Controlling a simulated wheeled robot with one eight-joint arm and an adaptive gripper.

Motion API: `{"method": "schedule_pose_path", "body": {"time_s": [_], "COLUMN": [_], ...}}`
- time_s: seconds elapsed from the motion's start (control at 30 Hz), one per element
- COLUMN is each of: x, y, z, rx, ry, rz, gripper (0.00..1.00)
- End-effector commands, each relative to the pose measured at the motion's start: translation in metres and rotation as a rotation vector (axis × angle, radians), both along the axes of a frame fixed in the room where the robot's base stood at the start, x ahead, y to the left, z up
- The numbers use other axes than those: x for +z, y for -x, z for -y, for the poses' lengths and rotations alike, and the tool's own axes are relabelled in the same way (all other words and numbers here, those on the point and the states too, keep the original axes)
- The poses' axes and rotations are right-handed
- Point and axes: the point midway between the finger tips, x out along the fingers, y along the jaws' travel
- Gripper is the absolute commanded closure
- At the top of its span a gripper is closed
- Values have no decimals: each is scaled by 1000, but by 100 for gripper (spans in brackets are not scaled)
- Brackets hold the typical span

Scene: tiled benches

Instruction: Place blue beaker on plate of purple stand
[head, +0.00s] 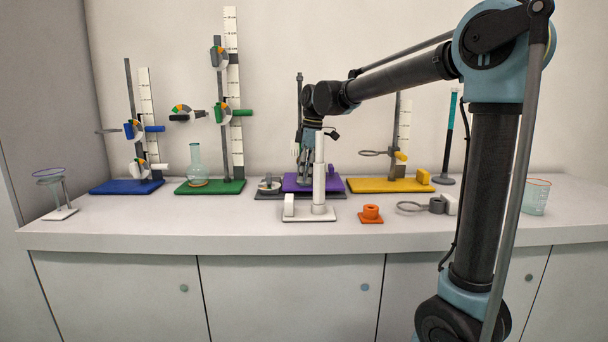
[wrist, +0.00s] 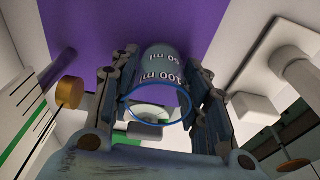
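The blue beaker (wrist: 168,68) is clear with a blue rim and shows 50 ml and 100 ml marks in the wrist view. It sits between the two fingers of my gripper (wrist: 158,82), which appear closed on its sides. In the head view my gripper (head: 307,165) points down over the purple stand (head: 330,184), behind a white post. The beaker cannot be made out there. The stand's purple base (wrist: 100,35) fills the background behind the beaker in the wrist view.
A white post stand (head: 319,205) stands close in front of my gripper. The green stand (head: 210,187) with a flask is left, the yellow stand (head: 375,186) right. An orange block (head: 371,214) and a grey ring clamp (head: 413,207) lie front right.

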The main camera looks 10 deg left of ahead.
Motion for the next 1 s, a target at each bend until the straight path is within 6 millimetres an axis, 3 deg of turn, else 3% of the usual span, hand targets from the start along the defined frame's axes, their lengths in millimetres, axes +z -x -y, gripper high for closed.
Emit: {"method": "schedule_pose_path", "body": {"time_s": [0.37,0.53,1.0], "x": [1,11,92], "y": [0,-1,-4], "z": [0,2,14], "rx": [0,-1,-1], "ry": [0,0,0], "rz": [0,0,0], "gripper": [40,40,40]}}
